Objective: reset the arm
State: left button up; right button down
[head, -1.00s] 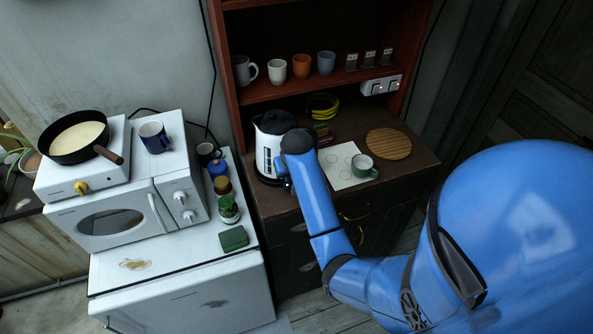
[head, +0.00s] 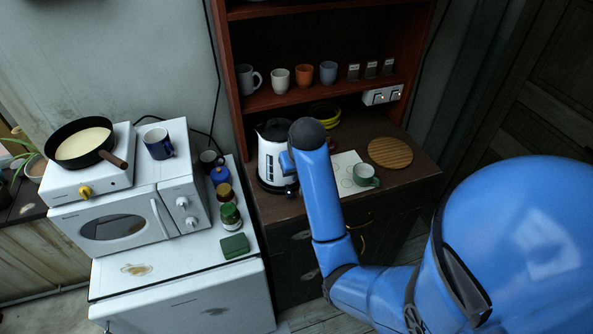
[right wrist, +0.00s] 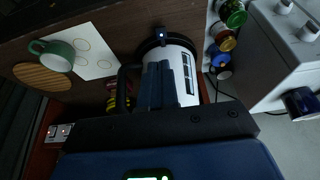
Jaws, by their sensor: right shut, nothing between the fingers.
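My right arm reaches in from the right in the head view, with its blue wrist above the dark cabinet. In the right wrist view the gripper's fingers (right wrist: 161,86) are shut and empty, in front of the kettle (right wrist: 186,64). I cannot tell whether they touch it. My left gripper is in neither view.
A green mug (head: 365,176) stands on a white sheet (head: 345,162) right of the arm, near a round wooden board (head: 390,152). Left are a microwave (head: 115,226), jars and a pan (head: 84,142). A shelf with cups (head: 304,76) rises behind.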

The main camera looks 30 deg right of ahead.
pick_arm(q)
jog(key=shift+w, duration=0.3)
pick_arm(e)
jog(key=shift+w+d+f, duration=0.1)
jog(key=shift+w+f, duration=0.1)
jog(key=shift+w, duration=0.15)
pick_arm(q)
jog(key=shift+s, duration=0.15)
pick_arm(e)
jog(key=shift+s+r, duration=0.1)
jog(key=shift+r, duration=0.05)
jog(key=w+r+t+h+b, duration=0.1)
jog(key=w+r+t+h, duration=0.1)
jog(key=w+r+t, duration=0.55)
pick_arm(q)
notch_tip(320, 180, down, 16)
jog(key=b, duration=1.4)
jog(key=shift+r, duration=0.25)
pick_arm(e)
jog(key=s+a+f+n+t+y, duration=0.1)
jog(key=s+a+f+t, duration=0.1)
jog(key=s+f, duration=0.6)
jog(key=s+a+f+n+t+y, duration=0.1)
jog(key=s+a+f, duration=0.4)
jog(key=s, duration=0.9)
jog(key=s+a+f+n+t+y, duration=0.1)
jog(key=s+a+f+t, duration=0.2)
jog(key=s+f, duration=0.8)
jog(key=shift+s+a+f, duration=0.3)
jog(key=shift+a+f, duration=0.3)
